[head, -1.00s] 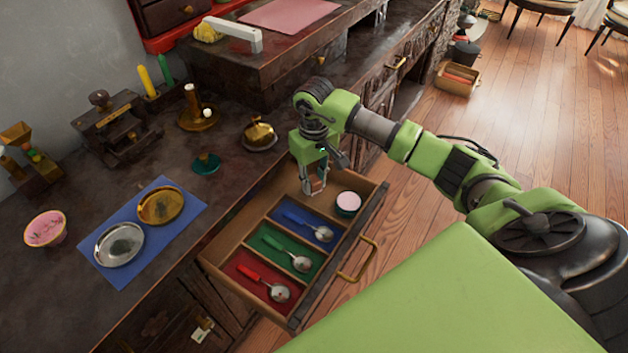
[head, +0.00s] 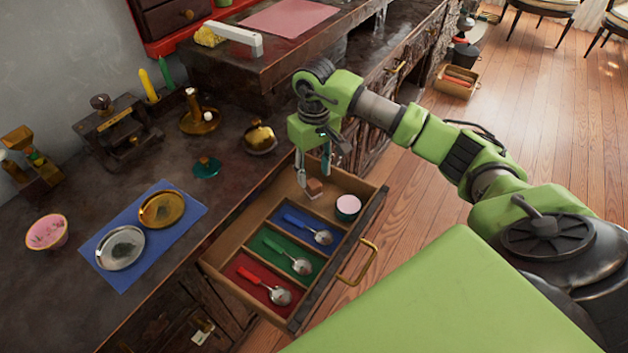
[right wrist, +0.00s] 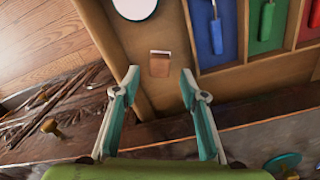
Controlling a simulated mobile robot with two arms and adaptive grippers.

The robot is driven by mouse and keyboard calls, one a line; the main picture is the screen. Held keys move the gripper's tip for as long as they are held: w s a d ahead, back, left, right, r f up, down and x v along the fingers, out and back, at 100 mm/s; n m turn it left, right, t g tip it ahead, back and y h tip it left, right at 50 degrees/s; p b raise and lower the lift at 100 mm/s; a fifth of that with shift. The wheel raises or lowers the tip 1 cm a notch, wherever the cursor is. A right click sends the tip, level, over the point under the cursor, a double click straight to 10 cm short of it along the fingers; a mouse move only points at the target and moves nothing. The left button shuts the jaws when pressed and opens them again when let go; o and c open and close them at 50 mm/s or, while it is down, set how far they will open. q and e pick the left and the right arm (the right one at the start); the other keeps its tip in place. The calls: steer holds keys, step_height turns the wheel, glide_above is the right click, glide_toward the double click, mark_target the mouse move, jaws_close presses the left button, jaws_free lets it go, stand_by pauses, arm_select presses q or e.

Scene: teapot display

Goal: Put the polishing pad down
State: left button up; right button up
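The polishing pad (head: 314,188) is a small brown block with a pale edge. It lies in the back compartment of the open drawer (head: 228,243), beside the round tin with a pink top (head: 347,207). The pad also shows in the right wrist view (right wrist: 160,64), lying flat on the bare wood. My right gripper (head: 313,168) is open and empty just above the pad. In the right wrist view its two fingers (right wrist: 159,80) are spread wide, with the pad beyond and between the tips, apart from both. My left gripper is not in view.
Lined compartments hold a blue-handled spoon (head: 305,226), a green-handled spoon (head: 290,256) and a red-handled spoon (head: 266,286). A blue mat (head: 184,230) with two dishes lies on the counter. A domed brass pot (head: 259,138) stands close to the drawer.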

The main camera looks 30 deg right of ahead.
mark_target(314, 184)
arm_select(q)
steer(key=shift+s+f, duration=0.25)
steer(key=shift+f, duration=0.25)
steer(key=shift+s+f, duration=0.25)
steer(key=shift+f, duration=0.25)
arm_select(e)
step_height(314, 184, up, 7)
steer(key=shift+f, duration=0.1)
